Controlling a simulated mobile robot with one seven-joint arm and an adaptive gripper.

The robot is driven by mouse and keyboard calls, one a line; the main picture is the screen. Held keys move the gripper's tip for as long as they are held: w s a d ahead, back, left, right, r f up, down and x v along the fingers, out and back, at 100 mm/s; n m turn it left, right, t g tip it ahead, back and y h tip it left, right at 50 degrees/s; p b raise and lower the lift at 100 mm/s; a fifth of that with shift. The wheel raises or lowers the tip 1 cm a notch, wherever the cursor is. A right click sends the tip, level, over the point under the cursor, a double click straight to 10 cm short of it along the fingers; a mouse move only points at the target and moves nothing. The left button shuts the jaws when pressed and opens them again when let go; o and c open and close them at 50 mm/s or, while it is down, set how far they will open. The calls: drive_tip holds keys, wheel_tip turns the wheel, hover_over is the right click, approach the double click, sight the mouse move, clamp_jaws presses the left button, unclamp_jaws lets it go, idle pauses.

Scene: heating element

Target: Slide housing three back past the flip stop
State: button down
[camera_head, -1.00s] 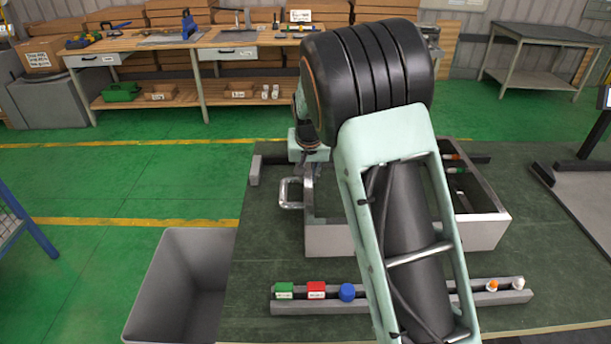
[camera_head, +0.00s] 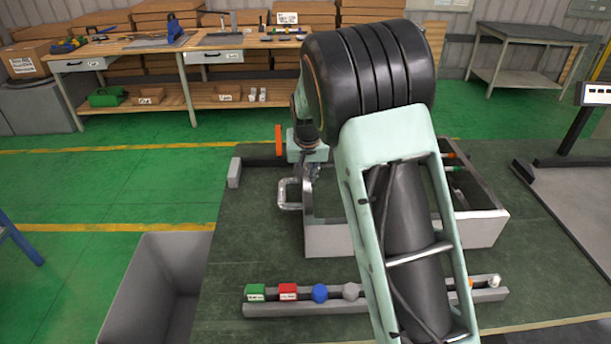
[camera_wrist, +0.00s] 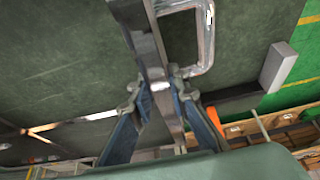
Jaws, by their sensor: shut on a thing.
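A grey open-topped box (camera_head: 335,240) with a metal D-shaped handle (camera_head: 289,194) on its left side appears to be the housing; no number is readable. My gripper (camera_wrist: 158,88) is shut on the box's thin left wall (camera_wrist: 148,45), one finger each side. The handle shows close beside it in the wrist view (camera_wrist: 205,45). In the head view the fingers are mostly hidden behind my arm. An orange upright piece (camera_head: 278,140), apparently the flip stop, stands at the dark rear rail (camera_head: 258,163), left of my gripper. An orange piece also shows in the wrist view (camera_wrist: 215,119).
A front rail (camera_head: 305,310) carries a green block (camera_head: 255,292), a red block (camera_head: 288,291), a blue piece (camera_head: 320,293) and others. A grey bin (camera_head: 160,270) stands left. A grey block (camera_head: 234,172) ends the rear rail. Mat left of the box is clear.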

drive_tip(key=shift+d+r, duration=0.1)
drive_tip(key=c, duration=1.8)
unclamp_jaws()
drive_tip(key=shift+o, duration=0.2)
drive_tip(key=v, duration=1.2)
